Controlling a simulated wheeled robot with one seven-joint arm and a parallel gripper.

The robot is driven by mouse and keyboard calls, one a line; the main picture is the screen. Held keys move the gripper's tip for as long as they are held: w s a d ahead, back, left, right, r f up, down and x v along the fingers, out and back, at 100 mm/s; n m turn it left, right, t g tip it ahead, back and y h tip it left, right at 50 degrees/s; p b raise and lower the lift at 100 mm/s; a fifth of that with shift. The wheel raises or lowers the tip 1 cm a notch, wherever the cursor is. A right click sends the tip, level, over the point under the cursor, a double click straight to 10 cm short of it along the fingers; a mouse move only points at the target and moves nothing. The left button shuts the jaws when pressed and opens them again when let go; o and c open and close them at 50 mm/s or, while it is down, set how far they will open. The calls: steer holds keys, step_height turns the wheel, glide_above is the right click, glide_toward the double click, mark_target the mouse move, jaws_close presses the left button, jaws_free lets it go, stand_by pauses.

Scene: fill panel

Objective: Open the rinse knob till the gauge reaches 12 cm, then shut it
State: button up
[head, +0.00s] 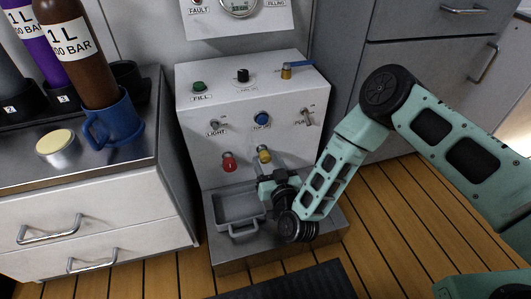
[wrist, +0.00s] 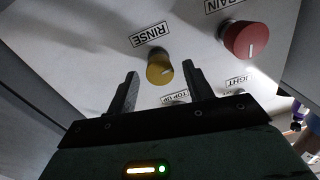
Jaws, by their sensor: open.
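The yellow rinse knob (head: 264,155) is on the front of the white panel, low and right of the red drain knob (head: 229,162). In the wrist view the rinse knob (wrist: 159,73) sits under its RINSE label, a pale mark on its face. My gripper (wrist: 160,69) is open and empty, its two fingers on either side of the knob in that picture. I cannot tell whether they touch it. In the head view my gripper (head: 266,178) is just below the knob. The gauge (head: 239,5) is cut off by the top edge; its reading is unclear.
The panel also bears a blue TOP UP knob (head: 262,118), a green FILL button (head: 199,86), a black knob (head: 243,75) and switches. A grey tray (head: 222,221) stands below. At left a counter holds a blue mug (head: 124,128), bottles and a round tin (head: 57,148).

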steer(key=shift+w+a, duration=0.1)
steer(key=shift+w, duration=0.15)
steer(key=c, duration=1)
steer(key=shift+o, duration=0.2)
